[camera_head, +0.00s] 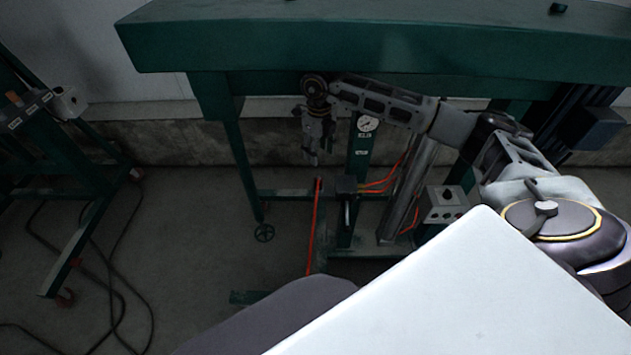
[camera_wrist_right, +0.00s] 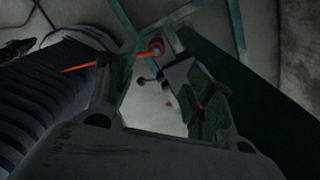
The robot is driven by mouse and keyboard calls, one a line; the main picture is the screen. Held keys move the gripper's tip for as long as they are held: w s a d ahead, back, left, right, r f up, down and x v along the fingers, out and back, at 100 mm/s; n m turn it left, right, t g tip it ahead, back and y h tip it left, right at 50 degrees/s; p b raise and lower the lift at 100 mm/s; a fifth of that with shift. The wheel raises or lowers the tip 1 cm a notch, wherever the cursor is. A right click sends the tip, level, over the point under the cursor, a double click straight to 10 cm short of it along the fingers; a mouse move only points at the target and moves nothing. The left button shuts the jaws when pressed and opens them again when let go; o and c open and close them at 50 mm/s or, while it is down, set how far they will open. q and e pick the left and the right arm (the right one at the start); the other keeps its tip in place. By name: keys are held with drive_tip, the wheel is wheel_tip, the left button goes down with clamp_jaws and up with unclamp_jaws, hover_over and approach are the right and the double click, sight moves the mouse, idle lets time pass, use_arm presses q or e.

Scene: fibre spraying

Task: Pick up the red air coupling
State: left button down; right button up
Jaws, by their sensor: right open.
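The red air coupling (camera_head: 318,185) is a small red piece at the top of an upright red hose, beside the green stand in the middle of the head view. My left gripper is not in view.
A green beam (camera_head: 370,45) runs above my right arm. A pressure gauge (camera_head: 367,123), orange hoses and a grey control box (camera_head: 444,203) are right of the coupling. A green wheeled frame (camera_head: 85,215) stands at left, with dark cables on the floor.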

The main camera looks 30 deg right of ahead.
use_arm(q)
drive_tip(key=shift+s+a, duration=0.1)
use_arm(e)
drive_tip(key=shift+s+a, duration=0.1)
hover_over(318, 184)
drive_tip(key=w+d, duration=0.1)
drive_tip(key=w, duration=0.1)
drive_tip(key=f, duration=0.7)
drive_tip(key=shift+s+d+f+p, duration=0.1)
drive_tip(key=shift+s+f+p, duration=0.1)
drive_tip(key=shift+f+p, duration=0.15)
drive_tip(key=shift+f, duration=0.45)
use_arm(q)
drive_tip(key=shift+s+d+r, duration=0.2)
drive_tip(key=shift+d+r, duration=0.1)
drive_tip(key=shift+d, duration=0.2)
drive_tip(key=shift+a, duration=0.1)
use_arm(e)
drive_tip(key=shift+f, duration=0.15)
